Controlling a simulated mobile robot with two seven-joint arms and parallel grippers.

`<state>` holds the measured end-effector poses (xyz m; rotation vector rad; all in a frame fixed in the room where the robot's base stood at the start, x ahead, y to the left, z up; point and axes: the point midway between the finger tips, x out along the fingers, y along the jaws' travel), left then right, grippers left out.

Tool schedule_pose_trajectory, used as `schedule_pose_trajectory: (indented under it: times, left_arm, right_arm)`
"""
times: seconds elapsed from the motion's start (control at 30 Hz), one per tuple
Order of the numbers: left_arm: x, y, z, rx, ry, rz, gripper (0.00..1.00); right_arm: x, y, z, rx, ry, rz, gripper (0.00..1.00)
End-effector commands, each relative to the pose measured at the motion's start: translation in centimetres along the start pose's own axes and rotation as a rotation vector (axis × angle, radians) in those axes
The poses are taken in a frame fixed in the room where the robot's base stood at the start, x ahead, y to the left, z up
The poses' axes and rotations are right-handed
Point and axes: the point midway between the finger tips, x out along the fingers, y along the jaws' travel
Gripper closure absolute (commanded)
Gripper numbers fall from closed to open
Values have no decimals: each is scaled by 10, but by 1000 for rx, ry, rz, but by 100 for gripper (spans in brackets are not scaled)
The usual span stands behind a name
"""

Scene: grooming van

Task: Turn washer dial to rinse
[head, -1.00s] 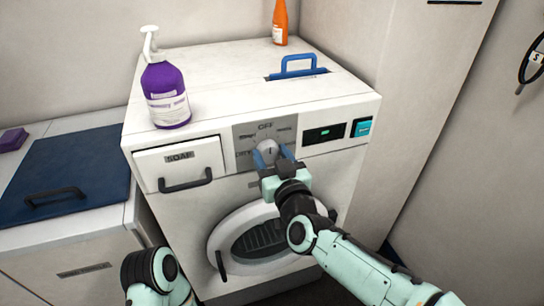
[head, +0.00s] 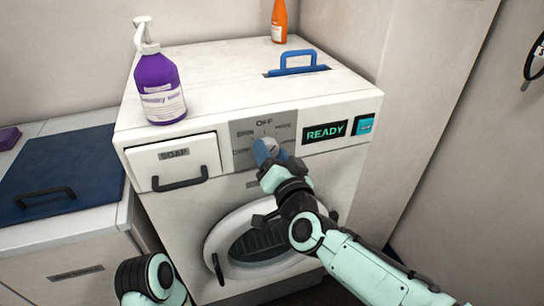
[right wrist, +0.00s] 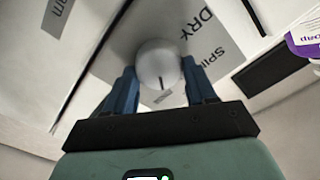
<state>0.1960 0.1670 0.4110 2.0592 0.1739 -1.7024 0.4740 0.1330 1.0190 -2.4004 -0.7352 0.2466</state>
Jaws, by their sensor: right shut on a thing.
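The white washer (head: 190,225) stands in the middle of the head view. Its dial (head: 270,143) is a round white knob on a grey panel marked OFF at the top, with other labels around it. My right gripper (head: 268,152) is shut on the dial, with blue fingers on either side and the wrist rolled at a tilt. In the right wrist view the dial (right wrist: 157,62) sits between the fingers, and its dark pointer line faces the gripper. The labels DRY and SPIN show beside it. Which label the pointer meets cannot be told. My left gripper is out of view.
The display (head: 325,132) reads READY, with a teal button (head: 364,125) beside it. The soap drawer (head: 172,160) is left of the dial. A purple pump bottle (head: 160,88), an orange bottle (head: 279,22) and a blue handle (head: 298,62) are on the washer top.

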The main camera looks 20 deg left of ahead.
Motion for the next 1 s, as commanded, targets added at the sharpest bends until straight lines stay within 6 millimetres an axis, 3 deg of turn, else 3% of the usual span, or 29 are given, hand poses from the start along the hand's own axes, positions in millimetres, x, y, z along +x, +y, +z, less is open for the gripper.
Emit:
schedule_pose_trajectory:
  times: [0.33,0.8,0.83,0.9,1.0]
  left_arm:
    - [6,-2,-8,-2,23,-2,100]
    - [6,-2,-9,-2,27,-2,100]
    - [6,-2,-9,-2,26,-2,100]
    - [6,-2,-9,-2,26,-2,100]
    - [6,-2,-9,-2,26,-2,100]
  right_arm:
    - [0,2,1,123,-2,1,75]
    - [0,1,1,138,-2,2,75]
    - [0,1,1,138,-2,1,41]
    - [0,1,1,138,-2,1,21]
    - [0,1,1,138,-2,1,21]
